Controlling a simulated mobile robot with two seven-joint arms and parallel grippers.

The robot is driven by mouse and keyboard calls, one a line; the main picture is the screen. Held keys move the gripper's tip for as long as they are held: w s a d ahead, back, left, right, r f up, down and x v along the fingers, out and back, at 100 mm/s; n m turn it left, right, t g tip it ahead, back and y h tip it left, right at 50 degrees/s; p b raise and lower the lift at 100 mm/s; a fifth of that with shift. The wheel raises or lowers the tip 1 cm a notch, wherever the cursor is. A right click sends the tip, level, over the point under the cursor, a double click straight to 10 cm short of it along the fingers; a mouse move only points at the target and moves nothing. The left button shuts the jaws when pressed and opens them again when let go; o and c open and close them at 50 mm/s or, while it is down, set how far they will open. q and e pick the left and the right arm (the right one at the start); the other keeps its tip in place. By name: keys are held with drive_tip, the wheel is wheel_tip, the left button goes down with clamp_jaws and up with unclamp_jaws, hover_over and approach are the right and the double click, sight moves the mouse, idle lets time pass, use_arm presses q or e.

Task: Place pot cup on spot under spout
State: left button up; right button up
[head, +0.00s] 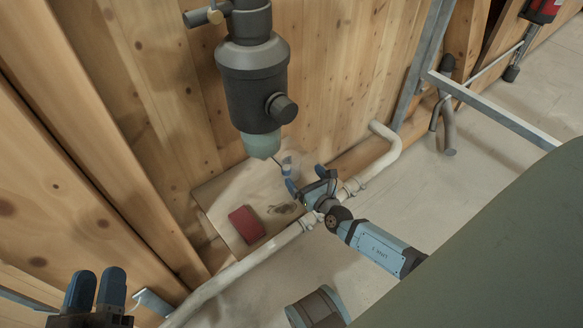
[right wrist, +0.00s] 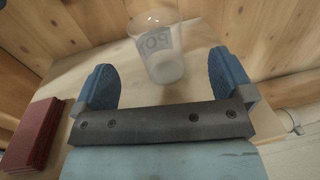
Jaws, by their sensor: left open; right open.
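The pot cup (right wrist: 157,45) is clear, with grey POT lettering, and stands upright on a wooden board. In the head view the cup (head: 288,160) shows small, just right of the spout's lower end. My right gripper (head: 306,180) is open, with its blue fingers pointing toward the cup. In the right wrist view the cup is beyond the gripper palm, in the gap between the fingers; I see no contact. The dark spout (head: 262,143) with a pale green tip hangs above the board. My left gripper (head: 96,288) is open and empty at the lower left. I cannot clearly make out the spot.
A red block (head: 246,223) lies on the board (head: 225,190), left of my right gripper; it also shows in the right wrist view (right wrist: 33,135). A pale pipe (head: 270,248) runs along the board's front edge. Wooden walls stand behind and left. Open floor lies right.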

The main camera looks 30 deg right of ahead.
sight(287, 157)
drive_tip(key=w, duration=0.2)
drive_tip(key=shift+w, duration=0.4)
drive_tip(key=w+b, duration=0.2)
drive_tip(key=w, duration=0.2)
drive_tip(key=shift+w+f, duration=0.15)
drive_tip(key=shift+w, duration=0.4)
use_arm(q)
wheel_tip(287, 157, down, 3)
drive_tip(key=shift+w+d+f+g, duration=0.1)
drive_tip(key=shift+w+f+g, duration=0.05)
drive_tip(key=shift+g, duration=0.65)
use_arm(e)
drive_tip(key=c, duration=1.1)
drive_tip(key=shift+o, duration=0.2)
